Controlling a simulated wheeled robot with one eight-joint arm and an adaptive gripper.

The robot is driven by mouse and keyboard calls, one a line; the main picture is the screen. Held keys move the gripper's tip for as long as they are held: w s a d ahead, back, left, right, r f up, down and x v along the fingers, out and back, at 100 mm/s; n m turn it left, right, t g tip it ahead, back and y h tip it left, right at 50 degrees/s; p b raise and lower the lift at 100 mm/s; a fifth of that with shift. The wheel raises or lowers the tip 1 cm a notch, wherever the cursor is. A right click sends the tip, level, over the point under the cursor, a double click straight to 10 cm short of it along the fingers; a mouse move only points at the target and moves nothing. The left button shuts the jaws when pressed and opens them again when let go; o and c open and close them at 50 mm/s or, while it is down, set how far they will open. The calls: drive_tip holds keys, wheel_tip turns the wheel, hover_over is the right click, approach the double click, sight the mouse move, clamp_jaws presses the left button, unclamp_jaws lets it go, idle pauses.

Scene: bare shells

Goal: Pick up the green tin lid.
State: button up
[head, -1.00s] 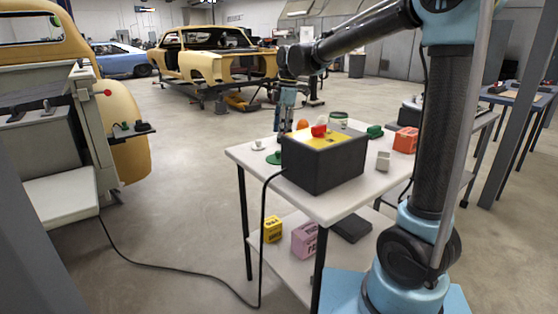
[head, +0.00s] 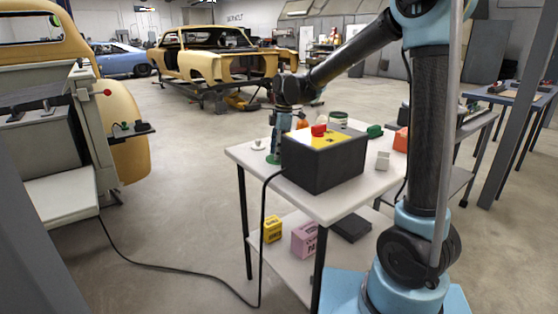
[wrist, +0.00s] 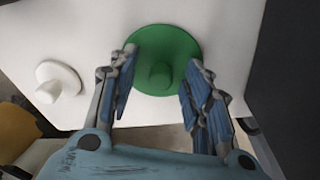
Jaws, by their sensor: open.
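The green tin lid (wrist: 178,42) is a round green disc with a raised knob, lying on the white table top in the wrist view. My gripper (wrist: 162,66) is open, with one finger on each side of the knob and the fingertips over the disc. I cannot tell whether the fingers touch it. In the head view my gripper (head: 275,150) points down at the table's far left corner, behind the black box, and covers most of the lid.
A white knobbed lid (wrist: 60,82) lies left of the green one. The black box (head: 323,165) with a yellow top and red button stands close by on the table (head: 335,208). A green object (head: 375,131) and a white block (head: 383,160) sit farther right.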

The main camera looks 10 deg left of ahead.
drive_tip(key=c, duration=1)
drive_tip(key=shift+r, duration=0.1)
